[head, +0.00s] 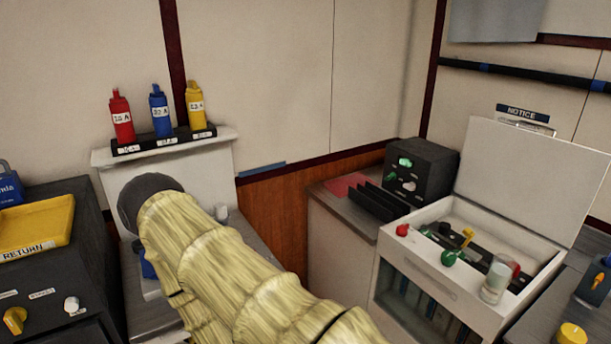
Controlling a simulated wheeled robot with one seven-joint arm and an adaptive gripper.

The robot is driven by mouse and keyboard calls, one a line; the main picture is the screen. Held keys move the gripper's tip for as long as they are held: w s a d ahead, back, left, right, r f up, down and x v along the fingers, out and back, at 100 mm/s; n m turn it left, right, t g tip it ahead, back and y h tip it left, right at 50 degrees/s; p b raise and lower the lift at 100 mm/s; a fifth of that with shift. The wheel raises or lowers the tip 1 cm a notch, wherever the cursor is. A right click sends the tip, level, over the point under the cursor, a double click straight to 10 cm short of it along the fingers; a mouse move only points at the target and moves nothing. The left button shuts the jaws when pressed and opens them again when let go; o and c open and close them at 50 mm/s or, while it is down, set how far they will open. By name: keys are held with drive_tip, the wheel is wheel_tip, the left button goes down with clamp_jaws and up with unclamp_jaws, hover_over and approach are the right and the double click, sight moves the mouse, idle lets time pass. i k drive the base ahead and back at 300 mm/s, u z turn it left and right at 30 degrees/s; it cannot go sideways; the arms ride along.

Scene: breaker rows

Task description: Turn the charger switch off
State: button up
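No switch in the head view carries a label that I can read as charger. A dark panel at the lower left has a yellow rotary knob (14,320) and a white knob (72,305); their small labels are unreadable. A black box (430,162) at the back right has green and pale knobs on its face. My arm, in a pale yellow sleeve, reaches from the bottom middle toward the left and ends at a dark grey rounded part over the white bench unit (182,170). My gripper's fingers are hidden, so I cannot see what they touch.
Red, blue and yellow bottles (160,110) stand on a black rack. A yellow RETURN tray (36,228) is at left. An open white case (440,262) holds coloured knobs and a clear jar (496,282). A yellow knob (570,333) is at lower right.

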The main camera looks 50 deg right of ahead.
sight(392, 174)
drive_tip(key=u, duration=1.45)
drive_tip(key=k, duration=1.25)
drive_tip(key=z, duration=2.6)
drive_tip(key=i, duration=0.1)
drive_tip(key=u, duration=0.35)
